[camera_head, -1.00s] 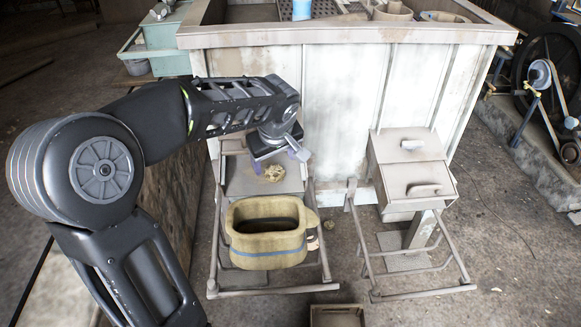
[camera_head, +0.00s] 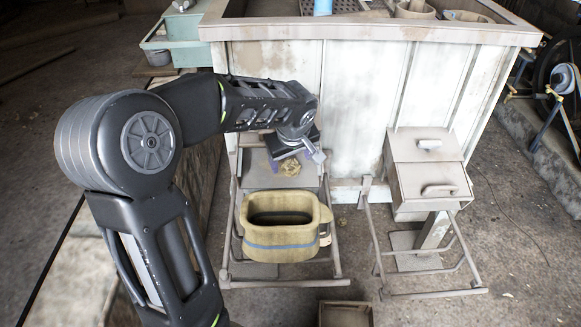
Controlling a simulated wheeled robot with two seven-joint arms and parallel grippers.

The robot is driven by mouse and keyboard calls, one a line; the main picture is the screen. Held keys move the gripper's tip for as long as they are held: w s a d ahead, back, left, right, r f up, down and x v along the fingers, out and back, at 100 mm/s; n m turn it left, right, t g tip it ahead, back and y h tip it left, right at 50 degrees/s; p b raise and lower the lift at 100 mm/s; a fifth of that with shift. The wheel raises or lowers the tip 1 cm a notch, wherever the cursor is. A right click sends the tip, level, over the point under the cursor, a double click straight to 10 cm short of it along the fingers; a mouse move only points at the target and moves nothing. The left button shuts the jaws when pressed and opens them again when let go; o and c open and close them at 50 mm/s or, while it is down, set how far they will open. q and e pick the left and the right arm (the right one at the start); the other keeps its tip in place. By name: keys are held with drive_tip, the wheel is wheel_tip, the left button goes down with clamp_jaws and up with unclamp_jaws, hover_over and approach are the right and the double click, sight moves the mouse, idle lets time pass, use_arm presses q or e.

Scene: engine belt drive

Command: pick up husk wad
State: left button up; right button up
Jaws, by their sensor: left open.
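The husk wad (camera_head: 290,166) is a small, crumpled, straw-coloured lump on the flat grey top at the back of the low metal stand, behind the tan tub. My left gripper (camera_head: 296,157) points down right at the wad, with its fingers partly hidden by the gripper body and the wrist. It is open, and I cannot tell whether the fingers touch the wad. My right gripper is out of view.
A tan tub with a blue stripe (camera_head: 281,246) stands on the stand's front part, close before the wad. A pale panelled counter (camera_head: 355,110) rises behind. A lidded grey box (camera_head: 430,180) stands at the right. An open box (camera_head: 345,314) sits at the bottom edge.

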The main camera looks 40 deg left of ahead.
sight(291, 164)
use_arm(q)
drive_tip(key=x, duration=0.4)
drive_tip(key=shift+w+a+f, duration=0.15)
drive_tip(key=shift+w+a, duration=0.05)
drive_tip(key=shift+c, duration=0.5)
drive_tip(key=c, duration=1.3)
drive_tip(key=shift+r, duration=0.65)
drive_tip(key=shift+s+d+r, duration=0.1)
drive_tip(key=shift+s+d, duration=0.05)
drive_tip(key=s+d+b, duration=0.1)
drive_tip(key=s+d, duration=0.3)
drive_tip(key=s+d+b, duration=0.1)
drive_tip(key=s+d, duration=0.2)
drive_tip(key=s, duration=0.2)
drive_tip(key=s+d+b, duration=0.1)
drive_tip(key=s+d, duration=0.3)
drive_tip(key=shift+s+d, duration=0.15)
drive_tip(key=shift+d, duration=0.15)
